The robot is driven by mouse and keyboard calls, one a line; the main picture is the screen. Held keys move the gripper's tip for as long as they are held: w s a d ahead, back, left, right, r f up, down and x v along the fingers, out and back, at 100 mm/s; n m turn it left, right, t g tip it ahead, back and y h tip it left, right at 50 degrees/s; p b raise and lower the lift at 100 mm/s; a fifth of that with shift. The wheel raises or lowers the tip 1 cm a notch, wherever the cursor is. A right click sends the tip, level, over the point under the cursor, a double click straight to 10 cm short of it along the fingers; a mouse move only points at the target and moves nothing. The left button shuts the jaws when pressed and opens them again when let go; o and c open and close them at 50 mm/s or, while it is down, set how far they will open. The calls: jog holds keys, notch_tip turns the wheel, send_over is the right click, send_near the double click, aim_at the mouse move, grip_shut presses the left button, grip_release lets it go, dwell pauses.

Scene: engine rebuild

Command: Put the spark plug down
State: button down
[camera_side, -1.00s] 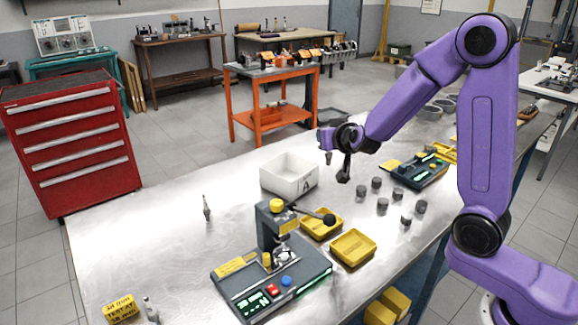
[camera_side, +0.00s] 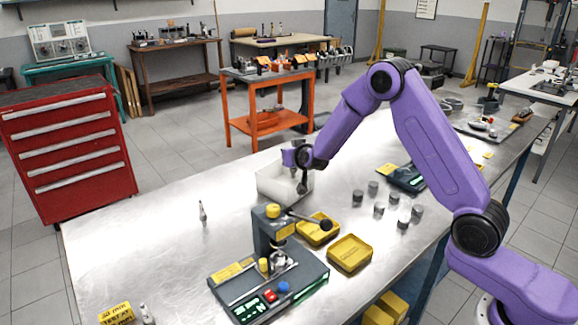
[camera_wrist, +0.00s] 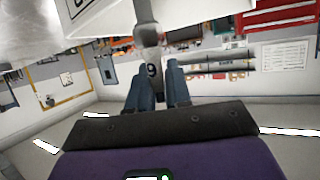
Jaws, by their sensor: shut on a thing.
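My gripper (camera_side: 302,184) is over the white bin (camera_side: 266,187), its dark fingers pointing down by the bin's right side. In the wrist view my fingers (camera_wrist: 158,76) are shut on a grey, stepped piece, which I take as the spark plug (camera_wrist: 148,38); a "9" shows on it. Its far end overlaps the white bin's wall (camera_wrist: 100,20) in that view. I cannot tell whether it touches the bin. In the side view the held piece is not clear. A slim, pale plug-like part (camera_side: 203,211) stands upright on the bench, and a similar one (camera_side: 147,314) is near the front edge.
A grey test stand (camera_side: 268,280) with a lever is in front of the bin. Two yellow trays (camera_side: 350,268) are beside it. Several grey cylinders (camera_side: 379,209) stand to the right, near a dark device (camera_side: 403,179).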

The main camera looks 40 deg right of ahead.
jog(key=shift+w+f, duration=0.2)
jog(key=shift+f, duration=0.55)
jog(key=shift+w+f, duration=0.25)
jog(key=shift+f, duration=0.45)
jog(key=shift+w+f, duration=0.2)
jog(key=shift+f, duration=0.55)
jog(key=shift+f, duration=0.15)
jog(key=c, duration=1.1)
grip_release()
jog(key=shift+o, duration=0.2)
jog(key=shift+r, duration=0.2)
jog(key=v, duration=1.2)
